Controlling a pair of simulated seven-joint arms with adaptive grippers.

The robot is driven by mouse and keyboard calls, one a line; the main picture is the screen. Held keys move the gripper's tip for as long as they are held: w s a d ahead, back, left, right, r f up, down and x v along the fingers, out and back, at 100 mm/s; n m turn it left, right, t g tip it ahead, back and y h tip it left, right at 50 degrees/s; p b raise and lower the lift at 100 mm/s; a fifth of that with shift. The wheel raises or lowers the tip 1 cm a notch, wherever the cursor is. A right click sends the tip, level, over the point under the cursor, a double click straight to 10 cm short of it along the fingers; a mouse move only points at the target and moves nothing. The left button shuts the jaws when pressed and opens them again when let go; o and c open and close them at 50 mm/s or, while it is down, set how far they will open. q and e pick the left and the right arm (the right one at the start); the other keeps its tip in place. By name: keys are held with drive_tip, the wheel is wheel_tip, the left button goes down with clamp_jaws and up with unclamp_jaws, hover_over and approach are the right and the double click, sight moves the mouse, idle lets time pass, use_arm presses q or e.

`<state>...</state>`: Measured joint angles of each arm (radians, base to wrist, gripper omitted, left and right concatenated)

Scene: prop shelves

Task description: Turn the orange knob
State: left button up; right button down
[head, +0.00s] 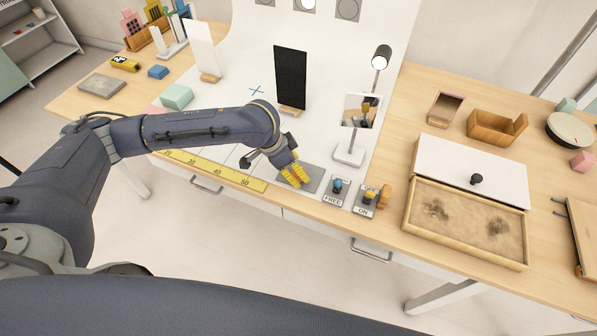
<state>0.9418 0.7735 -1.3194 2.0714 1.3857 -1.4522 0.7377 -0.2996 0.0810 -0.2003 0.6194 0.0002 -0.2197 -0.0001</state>
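An orange-brown knob (384,197) sits at the right side of a small grey box labelled ON, near the table's front edge. My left gripper (296,178) has yellow fingertips and points down over a dark grey plate, to the left of the knob and well apart from it. Its two fingers look close together, and I cannot tell whether they are open or shut. No object shows between them. My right gripper is not in view.
Between my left gripper and the knob stand a blue knob (337,185) labelled FREE and a yellow knob (369,195) on the ON box. A sand tray (465,222) lies to the right.

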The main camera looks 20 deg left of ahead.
use_arm(q)
drive_tip(key=v, duration=0.8)
drive_tip(key=shift+r, duration=0.4)
